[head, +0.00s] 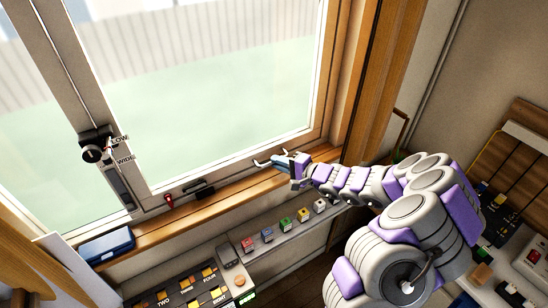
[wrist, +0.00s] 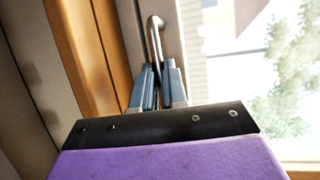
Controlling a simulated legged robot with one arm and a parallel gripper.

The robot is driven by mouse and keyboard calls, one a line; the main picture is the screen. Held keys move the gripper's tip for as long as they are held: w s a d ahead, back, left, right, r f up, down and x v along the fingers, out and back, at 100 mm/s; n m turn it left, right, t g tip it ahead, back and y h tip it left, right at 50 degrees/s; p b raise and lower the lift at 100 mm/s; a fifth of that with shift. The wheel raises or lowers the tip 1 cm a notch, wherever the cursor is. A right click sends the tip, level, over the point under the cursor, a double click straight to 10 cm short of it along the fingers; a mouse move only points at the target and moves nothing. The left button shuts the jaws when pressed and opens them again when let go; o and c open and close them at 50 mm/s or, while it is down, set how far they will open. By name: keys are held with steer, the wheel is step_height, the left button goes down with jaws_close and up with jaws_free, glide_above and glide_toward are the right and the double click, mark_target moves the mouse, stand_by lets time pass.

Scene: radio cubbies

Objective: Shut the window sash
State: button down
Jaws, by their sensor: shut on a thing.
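The window sash (head: 72,75) is a pale frame around a large glass pane in the head view. A metal bar handle (wrist: 154,35) stands on a pale upright in the wrist view. My gripper (wrist: 157,82) has its two blue-grey fingers closed around the lower part of this handle. In the head view my gripper (head: 287,161) is at the window's lower right, just above the wooden sill (head: 215,195). The fingers partly hide the handle there. I cannot tell how wide any gap at the sash is.
A black latch with LOW and WIDE labels (head: 95,153) sits on the left upright. A blue box (head: 106,245) lies on the sill. Below are a shelf with several coloured cubes (head: 268,236) and a button panel (head: 180,295). More equipment stands at right.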

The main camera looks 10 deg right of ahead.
steer(key=shift+s+f, duration=0.35)
steer(key=shift+f, duration=0.05)
steer(key=c, duration=1.6)
jaws_free()
steer(key=shift+o, duration=0.7)
steer(key=shift+s+r, duration=0.1)
steer(key=shift+d+r, duration=0.1)
steer(key=shift+d, duration=0.05)
steer(key=shift+r, duration=0.1)
steer(key=shift+d, duration=0.1)
steer(key=p+v, duration=0.3)
steer(key=v, duration=1.4)
steer(key=shift+r, duration=0.1)
